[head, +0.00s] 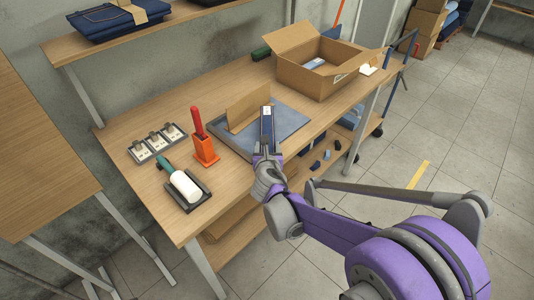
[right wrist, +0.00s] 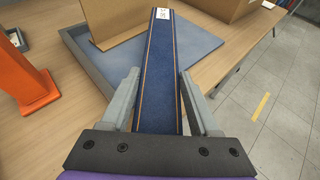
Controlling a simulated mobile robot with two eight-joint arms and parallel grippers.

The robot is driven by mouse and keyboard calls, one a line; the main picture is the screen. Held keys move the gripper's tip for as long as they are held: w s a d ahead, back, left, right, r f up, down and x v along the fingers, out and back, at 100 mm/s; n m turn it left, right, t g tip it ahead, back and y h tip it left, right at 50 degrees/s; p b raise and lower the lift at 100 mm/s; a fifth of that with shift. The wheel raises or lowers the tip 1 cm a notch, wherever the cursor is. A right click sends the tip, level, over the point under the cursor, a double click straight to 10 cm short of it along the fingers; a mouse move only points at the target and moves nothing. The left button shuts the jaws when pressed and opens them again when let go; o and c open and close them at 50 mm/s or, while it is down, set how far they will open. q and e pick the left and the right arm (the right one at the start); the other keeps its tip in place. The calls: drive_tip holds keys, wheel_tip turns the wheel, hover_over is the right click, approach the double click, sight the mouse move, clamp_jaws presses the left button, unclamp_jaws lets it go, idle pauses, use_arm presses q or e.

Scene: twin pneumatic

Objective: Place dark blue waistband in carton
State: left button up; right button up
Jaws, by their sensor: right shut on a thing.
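The dark blue waistband (head: 267,124) is a long flat strip with tan edge lines and a white label at its far end. My right gripper (head: 267,152) is shut on its near end. In the right wrist view the waistband (right wrist: 162,72) runs straight out between the fingers of my right gripper (right wrist: 162,88), over the blue-grey mat. The open carton (head: 303,82) stands beyond on the table, flaps up, with a blue item with a pale label inside. Part of the carton (right wrist: 222,8) shows at the top of the wrist view. My left gripper is out of view.
The mat (head: 289,121) lies in a tray with an upright cardboard piece (head: 243,108). An orange holder with a red-handled tool (head: 205,150), a white roller (head: 185,186) and small pale units (head: 158,141) stand left. A white item (head: 368,70) lies right of the carton.

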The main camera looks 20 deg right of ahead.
drive_tip(key=shift+f, duration=1.95)
drive_tip(key=shift+f+b, duration=0.2)
drive_tip(key=shift+b, duration=0.2)
drive_tip(key=o, duration=1.1)
drive_tip(key=shift+r, duration=0.1)
